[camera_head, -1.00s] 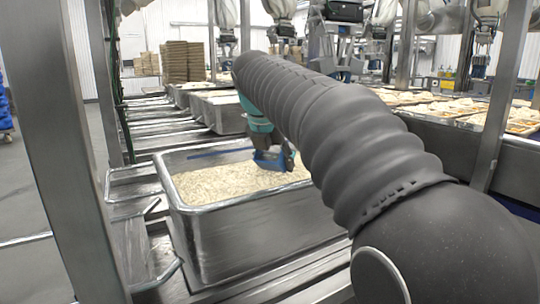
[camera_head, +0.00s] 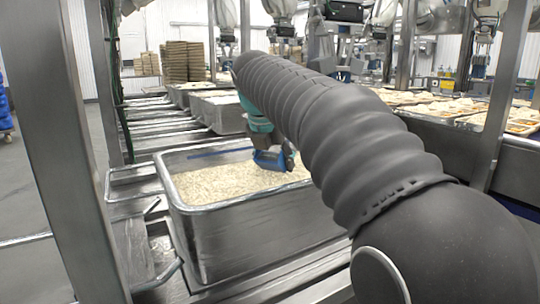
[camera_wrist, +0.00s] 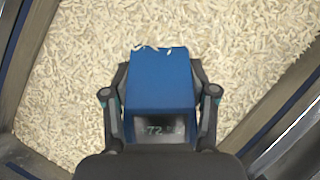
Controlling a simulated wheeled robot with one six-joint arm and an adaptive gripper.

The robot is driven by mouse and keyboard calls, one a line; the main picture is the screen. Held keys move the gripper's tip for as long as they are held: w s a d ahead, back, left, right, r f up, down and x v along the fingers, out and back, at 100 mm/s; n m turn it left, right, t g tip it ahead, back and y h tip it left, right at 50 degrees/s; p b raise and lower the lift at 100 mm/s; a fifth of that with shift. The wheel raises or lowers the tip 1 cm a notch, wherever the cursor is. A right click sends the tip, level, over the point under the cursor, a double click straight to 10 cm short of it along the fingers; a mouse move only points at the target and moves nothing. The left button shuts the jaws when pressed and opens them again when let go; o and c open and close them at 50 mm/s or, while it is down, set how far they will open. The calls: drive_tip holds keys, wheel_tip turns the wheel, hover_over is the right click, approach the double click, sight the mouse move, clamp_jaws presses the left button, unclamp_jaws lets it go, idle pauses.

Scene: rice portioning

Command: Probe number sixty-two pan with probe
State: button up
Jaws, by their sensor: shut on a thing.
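A deep metal pan (camera_head: 260,235) full of pale rice (camera_head: 225,183) stands in front of me. No number is readable on it. My gripper (camera_head: 272,150) is low over the rice, inside the pan's rim, towards its far right part. It is shut on a blue probe (camera_head: 270,160). In the wrist view the probe (camera_wrist: 160,80) sits between both fingers of my gripper (camera_wrist: 160,98), with a small dark display that seems to read 72. A few grains overlap its far edge. Its tip is hidden, so I cannot see how deep it is in the rice (camera_wrist: 250,40).
More metal pans (camera_head: 222,112) stand in a row behind. A steel post (camera_head: 70,150) rises close on the left. A conveyor with filled trays (camera_head: 440,108) runs at the right. Brown stacked trays (camera_head: 183,62) stand at the back.

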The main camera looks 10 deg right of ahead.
drive_tip(key=shift+r, duration=0.1)
wheel_tip(320, 180, up, 3)
drive_tip(key=p, duration=0.3)
drive_tip(key=shift+r+p, duration=0.1)
drive_tip(key=shift+p, duration=0.2)
wheel_tip(320, 180, up, 11)
idle(0.8)
idle(1.5)
